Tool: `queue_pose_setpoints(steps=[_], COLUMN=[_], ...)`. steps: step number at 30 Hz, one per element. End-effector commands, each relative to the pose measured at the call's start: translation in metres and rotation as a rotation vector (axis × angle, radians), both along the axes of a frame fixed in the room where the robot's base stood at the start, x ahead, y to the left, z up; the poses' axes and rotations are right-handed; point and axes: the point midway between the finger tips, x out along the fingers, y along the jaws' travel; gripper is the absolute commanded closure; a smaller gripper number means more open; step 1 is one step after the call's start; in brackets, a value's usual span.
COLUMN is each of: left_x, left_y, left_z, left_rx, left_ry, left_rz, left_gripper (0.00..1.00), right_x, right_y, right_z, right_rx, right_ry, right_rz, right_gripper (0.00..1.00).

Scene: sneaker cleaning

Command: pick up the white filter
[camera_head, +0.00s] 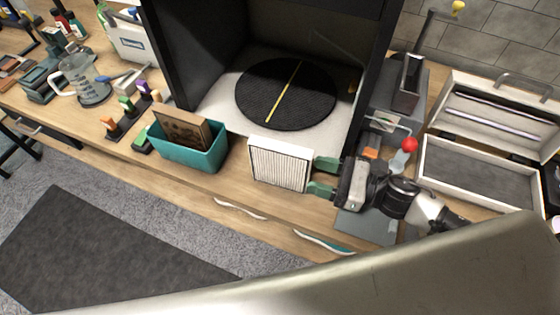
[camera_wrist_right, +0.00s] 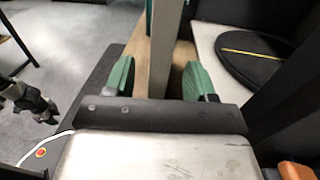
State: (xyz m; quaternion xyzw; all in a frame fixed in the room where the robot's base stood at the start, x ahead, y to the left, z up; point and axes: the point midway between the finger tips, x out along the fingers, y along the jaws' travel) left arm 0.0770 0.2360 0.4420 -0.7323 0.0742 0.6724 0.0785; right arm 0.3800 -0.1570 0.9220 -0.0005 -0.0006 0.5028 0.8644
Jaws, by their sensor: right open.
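The white filter (camera_head: 281,164), a pleated panel in a white frame, stands upright at the front edge of the wooden bench. My right gripper (camera_head: 325,178) is at its right side, with the green fingers open, one farther back and one nearer the front. In the right wrist view the filter's narrow edge (camera_wrist_right: 164,50) lies between the two spread fingers of the right gripper (camera_wrist_right: 160,82), with gaps on both sides. A dark jointed arm part (camera_wrist_right: 30,100) at the left of that view seems to be my left arm; its finger state is unclear.
A teal box (camera_head: 190,152) holding a brown block stands left of the filter. Behind is a dark open booth with a round black turntable (camera_head: 285,92). A grey device with a red knob (camera_head: 410,145) and an open white case (camera_head: 465,178) are to the right.

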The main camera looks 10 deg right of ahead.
Motion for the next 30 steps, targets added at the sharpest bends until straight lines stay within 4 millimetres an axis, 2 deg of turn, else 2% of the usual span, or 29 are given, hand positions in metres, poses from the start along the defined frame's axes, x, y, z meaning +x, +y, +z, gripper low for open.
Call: queue_pose_setpoints(steps=[7,12,16,24,25,30], left_x=[0.001,0.003,0.003,0.005,0.005,0.005], left_y=[0.000,-0.001,-0.001,-0.001,-0.001,-0.001], left_z=[0.009,0.024,0.027,0.027,0.027,0.027], left_rx=[0.000,-0.002,-0.001,-0.002,-0.002,-0.002], left_ry=[-0.002,-0.004,-0.005,-0.008,-0.008,-0.008], left_rz=[0.000,0.000,0.001,0.001,0.001,0.001], left_gripper=[0.57,0.57,0.57,0.57,0.57,0.57], right_x=[0.008,0.021,0.028,0.029,0.029,0.029], right_y=[0.014,0.036,0.049,0.052,0.052,0.052], right_z=[0.002,0.003,0.000,-0.003,-0.003,-0.002], right_rx=[0.001,0.002,0.001,-0.001,-0.001,0.000], right_ry=[0.000,0.000,0.000,0.003,0.003,0.002], right_rz=[-0.001,0.001,-0.001,0.000,0.000,0.000], right_gripper=[0.45,0.45,0.45,0.45,0.46,0.72])
